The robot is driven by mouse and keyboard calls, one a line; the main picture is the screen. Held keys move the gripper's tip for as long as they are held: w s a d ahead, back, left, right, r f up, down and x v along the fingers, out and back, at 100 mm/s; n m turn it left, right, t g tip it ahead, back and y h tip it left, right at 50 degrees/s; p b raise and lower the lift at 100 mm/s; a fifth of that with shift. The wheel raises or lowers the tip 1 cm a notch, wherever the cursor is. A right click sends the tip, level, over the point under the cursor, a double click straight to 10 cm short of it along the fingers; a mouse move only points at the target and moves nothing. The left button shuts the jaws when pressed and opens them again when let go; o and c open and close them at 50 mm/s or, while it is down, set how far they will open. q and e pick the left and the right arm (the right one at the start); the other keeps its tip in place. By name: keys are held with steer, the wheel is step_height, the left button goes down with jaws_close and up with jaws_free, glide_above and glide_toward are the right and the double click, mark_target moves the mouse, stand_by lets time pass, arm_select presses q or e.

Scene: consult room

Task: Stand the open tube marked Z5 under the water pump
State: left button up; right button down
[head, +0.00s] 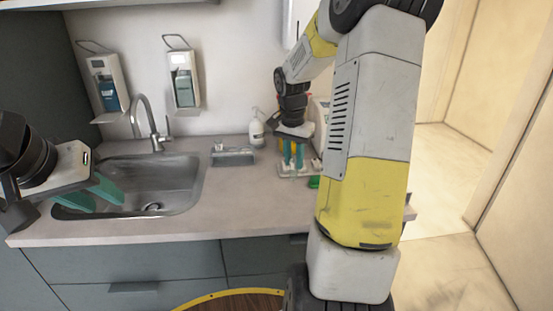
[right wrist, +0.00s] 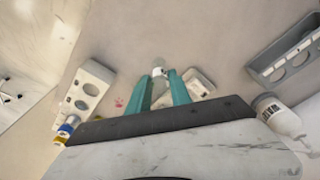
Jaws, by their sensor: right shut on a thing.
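My right gripper (head: 293,164) is shut on a small clear tube with a white band (right wrist: 158,71), seen between the teal fingers in the right wrist view. Any marking on it is too small to read. The gripper (right wrist: 160,78) points down over the counter. The water pump is a white pump bottle (head: 257,130); its label, partly legible as "WA", shows in the right wrist view (right wrist: 283,118). It stands apart from the gripper, to its left in the head view. My left gripper (head: 107,204) is open and empty over the sink.
A grey rack with round holes (right wrist: 290,52) stands near the bottle. A white holed block (right wrist: 88,90) and a small pale tray (right wrist: 200,82) lie close to my right gripper. The sink (head: 180,185) is at left. My right arm hides the counter's right end.

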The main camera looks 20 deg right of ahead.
steer(key=shift+w+d+f, duration=0.2)
steer(key=shift+w+f, duration=0.3)
steer(key=shift+f, duration=0.15)
steer(key=shift+w+d+f, duration=0.25)
steer(key=shift+w+f, duration=0.3)
steer(key=shift+f, duration=0.05)
steer(key=shift+w+d+f, duration=0.2)
steer(key=shift+w+f, duration=0.3)
steer(key=shift+f, duration=0.15)
steer(key=shift+f, duration=0.15)
steer(key=c, duration=1.2)
jaws_free()
steer(key=shift+o, duration=0.2)
